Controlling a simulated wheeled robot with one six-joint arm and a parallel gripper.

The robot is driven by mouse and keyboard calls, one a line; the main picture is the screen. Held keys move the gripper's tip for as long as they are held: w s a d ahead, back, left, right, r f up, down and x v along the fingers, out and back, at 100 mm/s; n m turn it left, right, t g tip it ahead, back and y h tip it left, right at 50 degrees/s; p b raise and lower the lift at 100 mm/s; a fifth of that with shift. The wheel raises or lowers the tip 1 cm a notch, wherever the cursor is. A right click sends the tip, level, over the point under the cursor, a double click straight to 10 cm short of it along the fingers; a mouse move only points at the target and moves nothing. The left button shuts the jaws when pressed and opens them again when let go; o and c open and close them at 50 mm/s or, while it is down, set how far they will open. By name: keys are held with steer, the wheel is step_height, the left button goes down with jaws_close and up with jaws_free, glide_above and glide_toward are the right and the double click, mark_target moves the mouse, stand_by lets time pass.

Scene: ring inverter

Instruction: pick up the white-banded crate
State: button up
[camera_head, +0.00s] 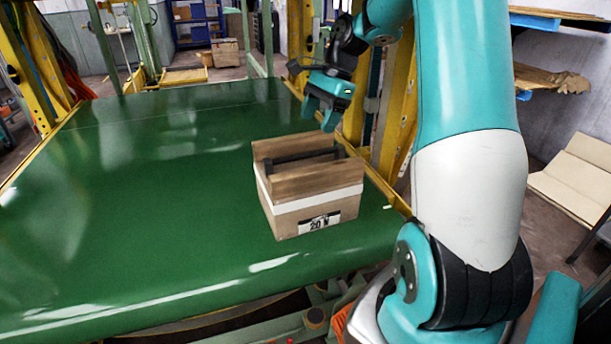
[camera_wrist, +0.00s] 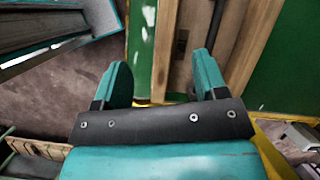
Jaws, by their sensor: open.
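The white-banded crate (camera_head: 309,206) is a wooden box with a white band around it, a dark bar handle across its top and a "20 N" label on its front. It stands upright on the green table (camera_head: 150,200), near the right edge. My gripper (camera_head: 328,112) is above the crate's back right side, apart from it.
A yellow frame (camera_head: 390,115) rises along the table's right side, close to my arm. The table's left and middle are clear. A beige folded panel (camera_head: 575,180) stands at the far right. A cardboard box (camera_head: 225,52) sits on the floor at the back.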

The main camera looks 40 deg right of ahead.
mark_target(319, 167)
steer(key=s+d+f+m, duration=0.1)
steer(key=d+m, duration=0.2)
steer(key=d, duration=0.3)
steer(key=p+x, duration=0.1)
steer(key=x, duration=1)
steer(key=shift+p, duration=0.3)
steer(key=shift+d+p+x, duration=0.15)
steer(key=shift+p+x, duration=0.35)
steer(key=shift+x, duration=0.95)
steer(key=shift+d+p+x, duration=0.15)
steer(key=shift+p+x, duration=0.35)
steer(key=shift+x, duration=1)
steer(key=shift+s, duration=0.1)
jaws_close()
